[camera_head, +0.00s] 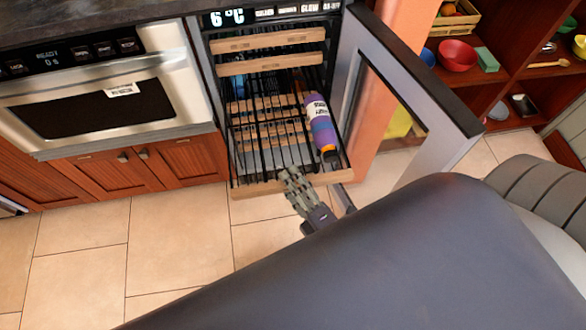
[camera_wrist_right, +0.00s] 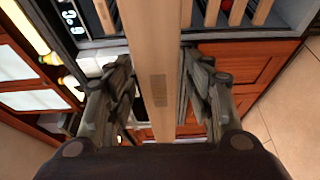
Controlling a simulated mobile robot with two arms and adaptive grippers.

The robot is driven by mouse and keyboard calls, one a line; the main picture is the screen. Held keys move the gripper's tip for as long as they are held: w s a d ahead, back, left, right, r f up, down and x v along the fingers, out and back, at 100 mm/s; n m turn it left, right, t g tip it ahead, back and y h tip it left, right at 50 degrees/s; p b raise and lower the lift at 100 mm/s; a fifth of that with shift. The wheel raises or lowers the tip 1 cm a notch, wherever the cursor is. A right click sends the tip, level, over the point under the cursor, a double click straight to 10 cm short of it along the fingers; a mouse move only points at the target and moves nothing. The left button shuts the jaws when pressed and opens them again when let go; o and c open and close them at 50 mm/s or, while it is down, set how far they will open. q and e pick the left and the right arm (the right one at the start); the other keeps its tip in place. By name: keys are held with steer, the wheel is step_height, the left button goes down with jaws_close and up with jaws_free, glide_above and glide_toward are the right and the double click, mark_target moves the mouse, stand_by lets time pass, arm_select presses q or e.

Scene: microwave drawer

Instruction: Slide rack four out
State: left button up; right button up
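The wine cooler's low rack has a wooden front bar (camera_head: 240,188) and black wires, and stands out past the racks above it. A purple-labelled bottle (camera_head: 320,127) lies on its right side. My right gripper (camera_head: 292,177) is at the right half of this bar. A small dark mark shows on the bar there. I cannot read a rack number. My left gripper is not in view.
Two upper racks (camera_head: 268,40) sit inside the cooler. Its glass door (camera_head: 385,110) stands open at the right. An oven (camera_head: 100,95) and wooden cabinets (camera_head: 110,172) are at the left. The tiled floor (camera_head: 90,260) in front is clear.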

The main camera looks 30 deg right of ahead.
steer(key=shift+s, duration=0.15)
steer(key=s+d, duration=0.1)
steer(key=s, duration=1)
steer(key=shift+s+d, duration=0.2)
steer(key=shift+s, duration=0.15)
